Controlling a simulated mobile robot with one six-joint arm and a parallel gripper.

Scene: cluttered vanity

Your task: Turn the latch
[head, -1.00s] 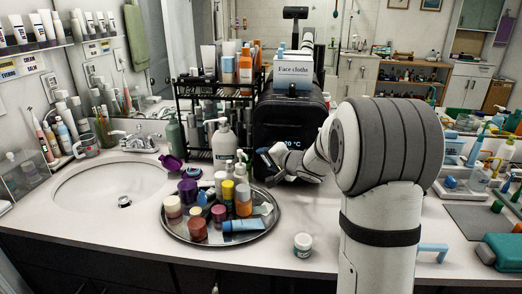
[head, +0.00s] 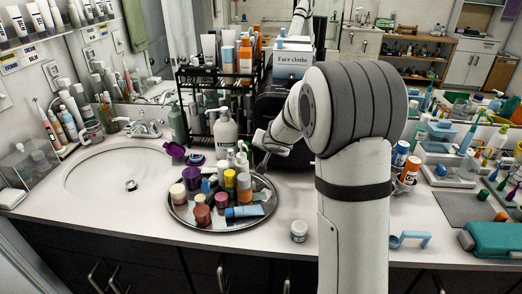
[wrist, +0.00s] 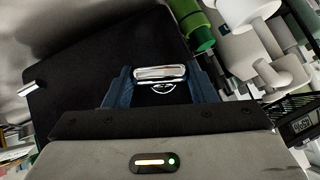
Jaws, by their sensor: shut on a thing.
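The latch (wrist: 160,72) is a short silver bar on the dark front of the black cabinet (wrist: 85,65) in the wrist view. My gripper (wrist: 163,85) has a blue finger on each side of the latch and is shut on it. In the head view the black cabinet (head: 268,112) stands at the back of the counter, mostly behind my arm. My gripper (head: 262,157) is at its lower left front there, small and partly dark. The latch cannot be made out in the head view.
A round metal tray (head: 190,221) crowded with jars and tubes lies left of my gripper. A white pump bottle (head: 225,133) stands close by. A box of face cloths (head: 292,60) sits on the cabinet. A small jar (head: 299,231) stands near the counter's front edge.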

